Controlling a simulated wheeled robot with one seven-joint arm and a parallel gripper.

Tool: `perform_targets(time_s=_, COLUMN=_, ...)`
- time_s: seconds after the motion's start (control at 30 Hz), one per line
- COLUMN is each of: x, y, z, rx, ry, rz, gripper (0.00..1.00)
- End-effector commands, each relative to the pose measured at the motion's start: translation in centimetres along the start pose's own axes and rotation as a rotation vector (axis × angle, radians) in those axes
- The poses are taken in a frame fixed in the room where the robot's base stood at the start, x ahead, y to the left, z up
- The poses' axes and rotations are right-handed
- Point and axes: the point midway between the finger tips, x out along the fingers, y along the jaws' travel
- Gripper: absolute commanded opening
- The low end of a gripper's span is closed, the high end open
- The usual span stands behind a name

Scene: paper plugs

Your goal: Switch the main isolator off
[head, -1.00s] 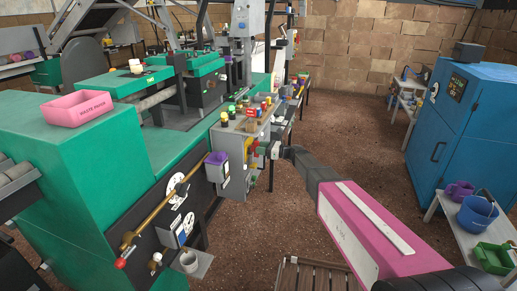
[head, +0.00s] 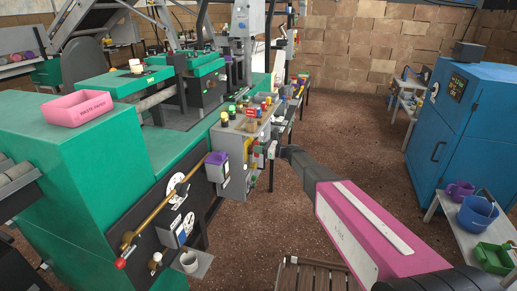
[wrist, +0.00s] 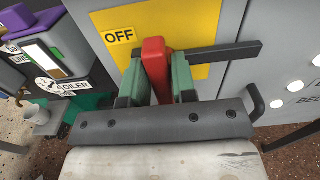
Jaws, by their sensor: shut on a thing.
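The main isolator shows in the wrist view as a yellow plate (wrist: 195,25) on a grey panel, with a black-on-yellow OFF label (wrist: 119,35) at its upper left. Its red handle (wrist: 154,52) stands just right of the OFF label. My gripper (wrist: 157,82) is shut on the red handle, with one green finger on each side of it. A dark grey bar reaches right from beside the right finger. In the head view my gripper (head: 273,150) is at the grey control cabinet (head: 238,172), and the handle is too small to make out clearly.
A green machine (head: 95,190) fills the left side, with a brass rod and a pink bin (head: 77,108) on top. A blue cabinet (head: 465,125) and a low table with tubs stand right. A slatted wooden stool (head: 310,275) is below my arm. The floor between is clear.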

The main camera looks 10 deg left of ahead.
Motion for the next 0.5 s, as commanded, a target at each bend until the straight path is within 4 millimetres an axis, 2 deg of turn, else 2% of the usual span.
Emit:
perform_targets(time_s=0.27, x=-0.03, y=0.27, z=-0.04, rx=-0.155, ry=0.0, rz=0.0, gripper=0.0)
perform_targets(time_s=0.5, x=-0.03, y=0.56, z=-0.13, rx=-0.374, ry=0.001, rz=0.001, gripper=0.0)
